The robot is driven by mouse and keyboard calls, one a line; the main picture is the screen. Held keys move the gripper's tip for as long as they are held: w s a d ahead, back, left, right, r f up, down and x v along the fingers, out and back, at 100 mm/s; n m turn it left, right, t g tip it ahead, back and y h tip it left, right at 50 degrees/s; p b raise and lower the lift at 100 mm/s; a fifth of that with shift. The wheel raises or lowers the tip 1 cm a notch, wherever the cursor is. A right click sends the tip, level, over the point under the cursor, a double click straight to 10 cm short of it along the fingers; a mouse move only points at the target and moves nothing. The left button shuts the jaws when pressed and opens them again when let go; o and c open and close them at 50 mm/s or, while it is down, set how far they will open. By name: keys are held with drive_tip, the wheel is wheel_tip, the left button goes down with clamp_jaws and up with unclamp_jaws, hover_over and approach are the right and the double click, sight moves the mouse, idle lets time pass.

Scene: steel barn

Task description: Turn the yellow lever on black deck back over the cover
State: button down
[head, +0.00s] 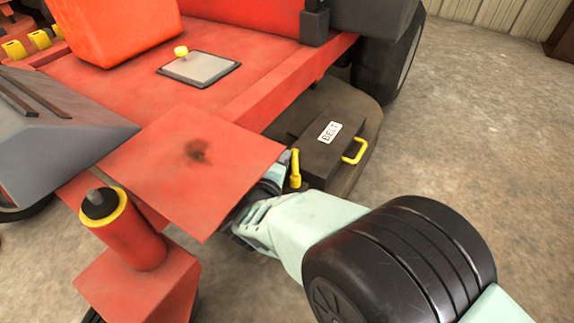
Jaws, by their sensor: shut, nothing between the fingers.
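The yellow lever (295,168) stands at the left edge of the dark cover (328,148), which carries a white BELT label and a yellow handle (354,151). The lever points up in the picture, beside the cover rather than across it. The black deck (362,186) lies under and around the cover. My gripper (272,182) is just left of the lever, partly behind the red plate. It is shut and empty. Its fingertips are mostly hidden, so I cannot tell whether they touch the lever.
A flat red plate (195,165) overhangs my wrist on the left. A red post with a yellow ring (123,228) stands below it. The red machine body (240,95) and a black wheel (400,60) are behind. Bare concrete floor (480,150) lies open to the right.

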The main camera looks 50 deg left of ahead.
drive_tip(key=shift+w+f+m+h+b, duration=0.1)
drive_tip(key=shift+w+m+h+b, duration=0.05)
drive_tip(key=shift+m+h+b, duration=0.3)
idle(1.2)
drive_tip(key=shift+s+d+r+p, duration=0.2)
drive_tip(key=shift+s+r+p, duration=0.1)
drive_tip(key=shift+s+p, duration=0.1)
drive_tip(key=f+p+v, duration=0.1)
drive_tip(key=p+v, duration=0.7)
drive_tip(key=v, duration=0.8)
drive_tip(key=shift+s, duration=0.35)
drive_tip(key=shift+r, duration=0.1)
